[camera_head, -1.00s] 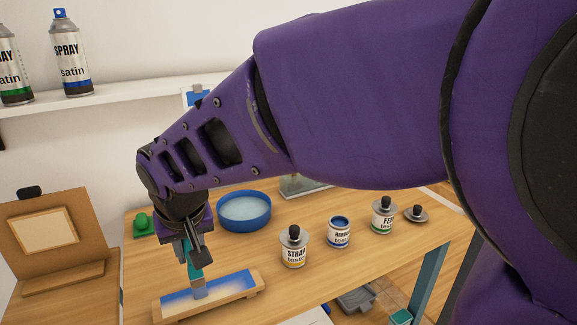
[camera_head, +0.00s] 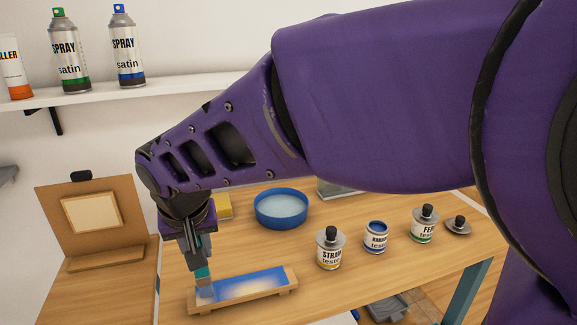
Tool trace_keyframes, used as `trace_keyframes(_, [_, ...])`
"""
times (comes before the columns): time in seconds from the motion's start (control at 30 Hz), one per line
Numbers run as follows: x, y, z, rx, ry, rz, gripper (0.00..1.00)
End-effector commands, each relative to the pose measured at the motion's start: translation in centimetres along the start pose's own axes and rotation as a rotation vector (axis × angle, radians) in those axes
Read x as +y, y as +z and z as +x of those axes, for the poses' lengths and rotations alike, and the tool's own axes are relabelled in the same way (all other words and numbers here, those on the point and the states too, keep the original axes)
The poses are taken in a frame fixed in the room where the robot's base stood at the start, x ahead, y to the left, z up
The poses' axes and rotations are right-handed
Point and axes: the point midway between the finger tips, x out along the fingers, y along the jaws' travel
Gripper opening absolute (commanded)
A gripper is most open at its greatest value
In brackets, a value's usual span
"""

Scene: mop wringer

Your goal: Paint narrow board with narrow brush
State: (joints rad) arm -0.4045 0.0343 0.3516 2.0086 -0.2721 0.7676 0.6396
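The narrow board (camera_head: 240,286) lies in a wooden holder (camera_head: 262,296) on the workbench. Its surface is blue along the back and at both ends, with a pale patch at the front middle. My gripper (camera_head: 203,262) points down over the board's left end. It is shut on the narrow brush (camera_head: 204,285), which has a teal handle and a grey lower part. The brush's tip is at the board's left end; whether it touches is hard to tell. The open blue paint tin (camera_head: 375,238) stands at the right, between two closed tins.
A blue round basin (camera_head: 282,209) stands behind the board. A closed tin marked STRAW (camera_head: 329,249) and a green-labelled tin (camera_head: 423,224) stand to the right, with a loose lid (camera_head: 458,224). An easel (camera_head: 92,225) stands at left. Spray cans (camera_head: 127,48) sit on a shelf.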

Motion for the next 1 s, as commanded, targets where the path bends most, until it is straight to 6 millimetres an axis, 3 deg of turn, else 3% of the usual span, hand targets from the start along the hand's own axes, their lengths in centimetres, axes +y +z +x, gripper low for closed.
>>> trace_keyframes(0.2, [-1.9, 0.0, -0.2, 0.008, -0.004, -0.005, 0.0])
trace_keyframes(0.4, [-2.3, 0.1, 0.1, 0.007, -0.002, -0.002, 0.0])
trace_keyframes(1.0, [0.9, 0.3, 0.0, 0.0, 0.004, -0.002, 0.0])
